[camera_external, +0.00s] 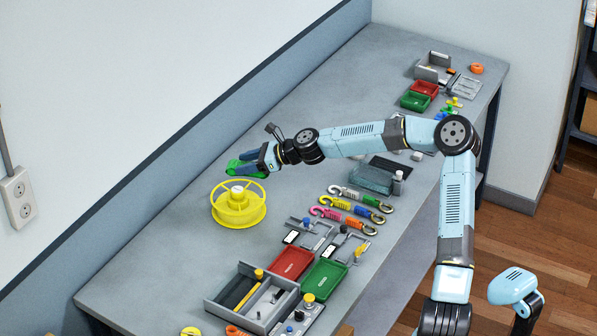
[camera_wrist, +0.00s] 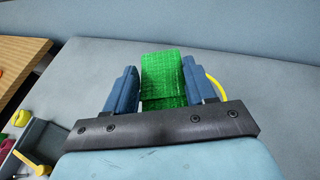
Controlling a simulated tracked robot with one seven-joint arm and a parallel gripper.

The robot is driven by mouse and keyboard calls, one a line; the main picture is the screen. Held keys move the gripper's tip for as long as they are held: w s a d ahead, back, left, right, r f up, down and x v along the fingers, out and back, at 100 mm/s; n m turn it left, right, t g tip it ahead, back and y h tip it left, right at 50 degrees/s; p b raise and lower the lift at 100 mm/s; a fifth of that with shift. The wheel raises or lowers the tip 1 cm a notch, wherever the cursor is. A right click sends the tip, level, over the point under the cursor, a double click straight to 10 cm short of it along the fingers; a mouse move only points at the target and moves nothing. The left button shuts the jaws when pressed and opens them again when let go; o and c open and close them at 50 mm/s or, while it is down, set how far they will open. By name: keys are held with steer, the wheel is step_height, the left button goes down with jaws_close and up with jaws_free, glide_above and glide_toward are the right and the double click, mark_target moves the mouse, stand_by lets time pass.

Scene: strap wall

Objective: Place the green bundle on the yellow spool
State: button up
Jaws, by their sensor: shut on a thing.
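The green bundle (camera_wrist: 163,80) is a folded green webbing strap, held between the two blue fingers of my gripper (camera_wrist: 163,92) in the wrist view. In the external view my gripper (camera_external: 250,169) is shut on the green bundle (camera_external: 235,166), just behind the yellow spool. The yellow spool (camera_external: 239,216) stands upright on the bench, with a pale hub top at its centre. The bundle appears apart from the spool; its exact height above the bench is hard to tell. In the wrist view only a yellow rim of the spool (camera_wrist: 216,84) shows at the right, partly hidden by the finger.
The grey bench (camera_external: 160,255) is clear left of the spool, by the wall. Colourful carabiner straps (camera_external: 350,207), a red tray (camera_external: 292,263), a green tray (camera_external: 325,274) and a grey divided box (camera_external: 250,295) lie to the right and front. More trays and parts lie at the far end.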

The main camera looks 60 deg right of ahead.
glide_above(237, 189)
step_height(237, 189, down, 6)
steer(key=shift+s+a+r, duration=0.1)
steer(key=shift+s, duration=0.05)
steer(key=f, duration=0.3)
steer(key=shift+w+f, duration=0.2)
steer(key=shift+f, duration=0.1)
steer(key=o, duration=1.1)
steer(key=shift+c, duration=0.2)
